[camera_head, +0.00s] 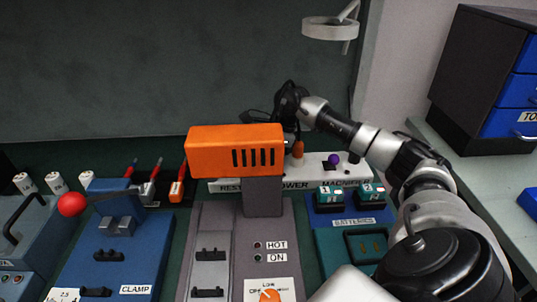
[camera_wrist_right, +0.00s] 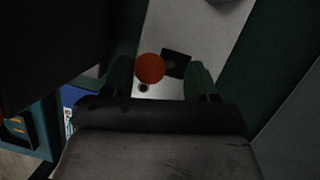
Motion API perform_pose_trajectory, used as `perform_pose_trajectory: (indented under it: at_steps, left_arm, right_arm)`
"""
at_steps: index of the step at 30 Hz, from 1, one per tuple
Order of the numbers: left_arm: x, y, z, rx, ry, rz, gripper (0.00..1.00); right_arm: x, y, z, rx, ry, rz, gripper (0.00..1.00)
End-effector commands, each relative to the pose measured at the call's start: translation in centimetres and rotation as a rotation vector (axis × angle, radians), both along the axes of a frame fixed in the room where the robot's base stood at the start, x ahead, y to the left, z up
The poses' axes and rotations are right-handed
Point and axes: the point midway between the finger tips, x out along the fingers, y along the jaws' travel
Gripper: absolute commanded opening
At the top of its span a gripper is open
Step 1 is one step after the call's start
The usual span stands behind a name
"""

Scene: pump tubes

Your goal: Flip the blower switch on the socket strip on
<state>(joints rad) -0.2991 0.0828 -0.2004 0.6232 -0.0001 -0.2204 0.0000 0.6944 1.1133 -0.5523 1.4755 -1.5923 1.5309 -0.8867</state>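The white socket strip (camera_head: 318,172) lies at the back of the bench, partly hidden behind the orange blower head. Its front label is partly covered; "OWER" and "MAGNIFIER" show. An orange switch knob (camera_head: 298,149) stands up above the "OWER" label, and a purple knob (camera_head: 333,159) is to its right. My right gripper (camera_wrist_right: 160,76) is over the strip, pointing down. In the right wrist view the round orange knob (camera_wrist_right: 149,68) shows between the two dark, spread fingers, beside a black square plate (camera_wrist_right: 176,63). Whether a finger touches it I cannot tell. My left gripper is out of view.
The orange blower head (camera_head: 235,150) on its grey post stands close in front of my right gripper. A blue clamp block (camera_head: 110,250) with a red ball lever is at left. Teal blocks (camera_head: 345,200) sit before the strip. A ring magnifier (camera_head: 330,29) hangs above.

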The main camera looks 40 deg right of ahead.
Motion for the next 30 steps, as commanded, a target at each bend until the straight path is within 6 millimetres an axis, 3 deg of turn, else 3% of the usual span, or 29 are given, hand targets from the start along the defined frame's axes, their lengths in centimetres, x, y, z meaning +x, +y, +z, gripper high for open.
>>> perform_pose_trajectory:
  at_steps: [9, 21, 30]
  left_arm:
    - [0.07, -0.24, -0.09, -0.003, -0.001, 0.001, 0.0]
    - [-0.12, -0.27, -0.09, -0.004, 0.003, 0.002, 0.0]
    - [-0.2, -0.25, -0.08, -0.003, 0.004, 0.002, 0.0]
  right_arm:
    - [0.15, -0.06, -0.03, -0.001, -0.007, -0.003, 0.58]
    - [0.16, -0.13, 0.1, -0.001, -0.01, -0.005, 0.0]
    - [0.23, -0.16, 0.11, -0.001, -0.007, -0.005, 0.0]
